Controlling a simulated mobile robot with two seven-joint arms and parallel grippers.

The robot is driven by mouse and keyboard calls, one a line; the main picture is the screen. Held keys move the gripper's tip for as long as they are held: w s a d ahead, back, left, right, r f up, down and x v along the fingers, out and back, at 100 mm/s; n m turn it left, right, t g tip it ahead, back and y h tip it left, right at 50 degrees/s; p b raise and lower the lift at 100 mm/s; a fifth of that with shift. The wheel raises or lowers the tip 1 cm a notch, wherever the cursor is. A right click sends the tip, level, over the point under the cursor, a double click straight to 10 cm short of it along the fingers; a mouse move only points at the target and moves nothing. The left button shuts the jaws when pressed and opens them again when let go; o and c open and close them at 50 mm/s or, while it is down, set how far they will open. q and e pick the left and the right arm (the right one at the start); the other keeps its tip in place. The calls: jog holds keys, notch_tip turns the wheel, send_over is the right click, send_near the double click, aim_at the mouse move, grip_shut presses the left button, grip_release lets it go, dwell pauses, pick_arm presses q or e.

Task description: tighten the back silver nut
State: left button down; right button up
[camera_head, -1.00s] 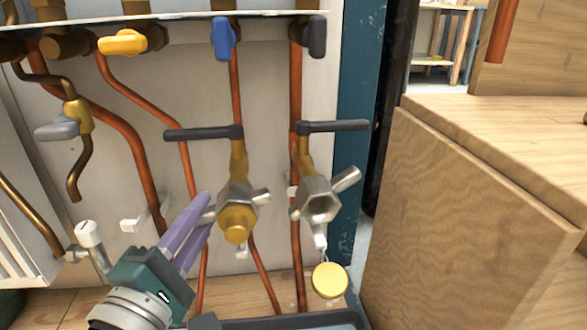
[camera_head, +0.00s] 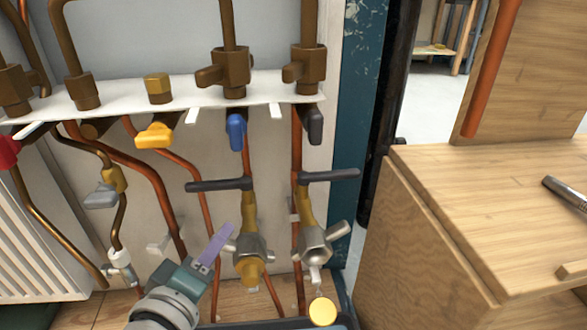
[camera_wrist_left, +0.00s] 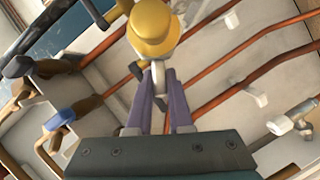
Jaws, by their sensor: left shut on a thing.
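Two valve fittings hang side by side on copper pipes in the head view. The left one has a silver nut (camera_head: 249,246) with stub arms and a brass cap (camera_head: 251,272); the right one has a silver nut (camera_head: 315,246) with an open end. I cannot tell which one is called the back nut. My left gripper (camera_head: 226,238) reaches the left fitting from the lower left. In the left wrist view, its purple fingers (camera_wrist_left: 158,88) are shut on a silver arm (camera_wrist_left: 158,74) below the brass cap (camera_wrist_left: 154,28). My right gripper is not in view.
Black levers (camera_head: 218,185) sit above both fittings. A yellow disc (camera_head: 322,311) hangs below the right one. A white manifold rail (camera_head: 190,103) with coloured taps crosses above. A wooden bench (camera_head: 470,200) stands at the right, with a metal tool (camera_head: 565,193) on it.

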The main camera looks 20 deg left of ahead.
pick_arm(q)
jog(key=shift+w+d+r+m+p, duration=0.1)
jog(key=shift+r+m+p, duration=0.15)
jog(key=shift+m+p, duration=0.2)
dwell(0.3)
jog(key=c, duration=0.8)
grip_release()
jog(key=p+v, duration=0.4)
jog(key=v, duration=0.6)
jog(key=shift+d+r, duration=0.1)
